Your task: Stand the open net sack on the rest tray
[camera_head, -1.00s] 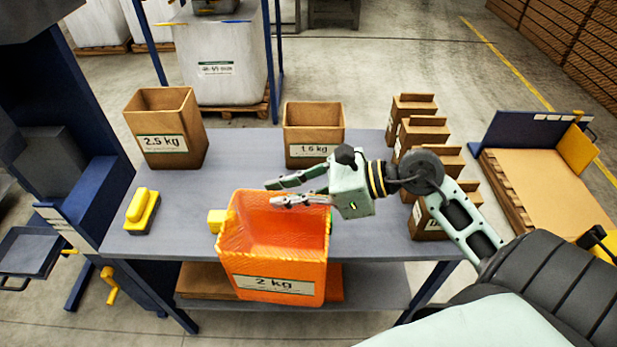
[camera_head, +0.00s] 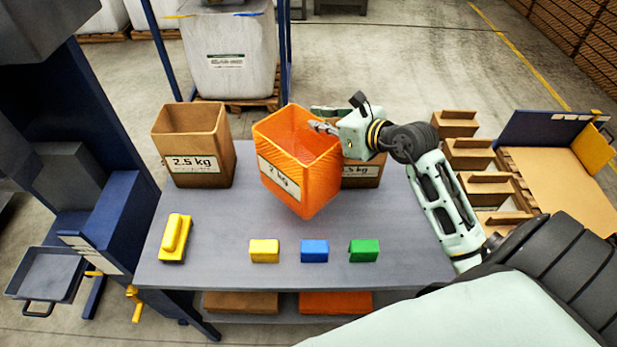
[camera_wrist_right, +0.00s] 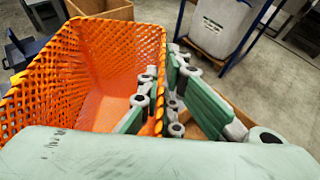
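The orange net sack (camera_head: 299,170), labelled 2 kg, is open at the top and tilted above the grey table. My right gripper (camera_head: 320,120) is shut on its right rim. In the right wrist view my right gripper (camera_wrist_right: 158,105) has one finger inside the sack (camera_wrist_right: 75,85) and the other outside its mesh wall. The sack looks empty. A dark grey tray (camera_head: 30,285) with a front handle sits at the left by the blue machine; I take it as the rest tray. It is empty and apart from the sack. My left gripper is not in view.
A brown 2.5 kg container (camera_head: 190,180) stands left of the sack; another brown box (camera_head: 362,176) is partly hidden behind it. Yellow (camera_head: 264,251), blue (camera_head: 314,251) and green (camera_head: 364,251) blocks lie along the table's front (camera_head: 215,272). A yellow-topped brush-like object (camera_head: 175,238) lies left.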

